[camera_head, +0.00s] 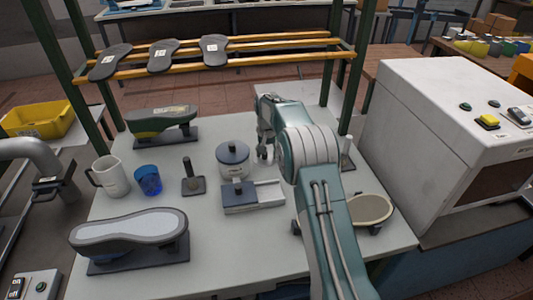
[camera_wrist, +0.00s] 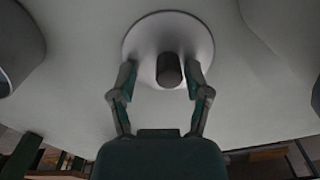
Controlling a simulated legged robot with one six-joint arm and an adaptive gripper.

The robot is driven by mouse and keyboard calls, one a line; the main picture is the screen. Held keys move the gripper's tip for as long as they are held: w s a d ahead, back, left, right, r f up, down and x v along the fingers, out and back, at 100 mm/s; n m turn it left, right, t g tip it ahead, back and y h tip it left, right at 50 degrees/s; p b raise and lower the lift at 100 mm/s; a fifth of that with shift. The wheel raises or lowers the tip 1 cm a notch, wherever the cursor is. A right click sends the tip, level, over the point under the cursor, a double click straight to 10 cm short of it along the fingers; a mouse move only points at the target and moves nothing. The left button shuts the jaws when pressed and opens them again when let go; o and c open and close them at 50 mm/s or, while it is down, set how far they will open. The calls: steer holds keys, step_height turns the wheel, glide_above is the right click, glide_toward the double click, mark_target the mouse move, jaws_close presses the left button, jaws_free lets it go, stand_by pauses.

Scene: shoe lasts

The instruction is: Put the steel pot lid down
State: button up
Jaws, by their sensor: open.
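The steel pot lid (camera_wrist: 145,38) is a round, pale grey disc with a dark upright knob (camera_wrist: 169,70). It lies on the light table top in the wrist view, and its pale edge (camera_head: 264,162) shows under my gripper in the head view. My gripper (camera_wrist: 161,76) is open, with one finger on each side of the knob and a gap visible beside it. In the head view my gripper (camera_head: 263,153) points down at the lid, just right of a pale pot (camera_head: 234,170) with a dark grey top.
A tray with a dark block (camera_head: 240,198) is in front of the pot. A dark stand (camera_head: 193,180), blue cup (camera_head: 148,181) and white mug (camera_head: 110,177) stand left. A round pad (camera_head: 372,208) is at right. The front middle of the table (camera_head: 235,260) is clear.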

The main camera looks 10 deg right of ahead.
step_height(320, 180, up, 12)
steer(key=s+r+n+t, duration=0.2)
steer(key=s+r+t, duration=0.1)
steer(key=s+r, duration=1.45)
steer(key=s+f+t, duration=0.1)
steer(key=s+f, duration=0.2)
steer(key=s, duration=1)
steer(key=s+f+n+t, duration=0.1)
steer(key=s+f, duration=0.3)
steer(key=s, duration=0.9)
steer(key=shift+a+f+n+t, duration=0.2)
steer(key=shift+f+n+t, duration=0.05)
steer(key=shift+n+t, duration=0.05)
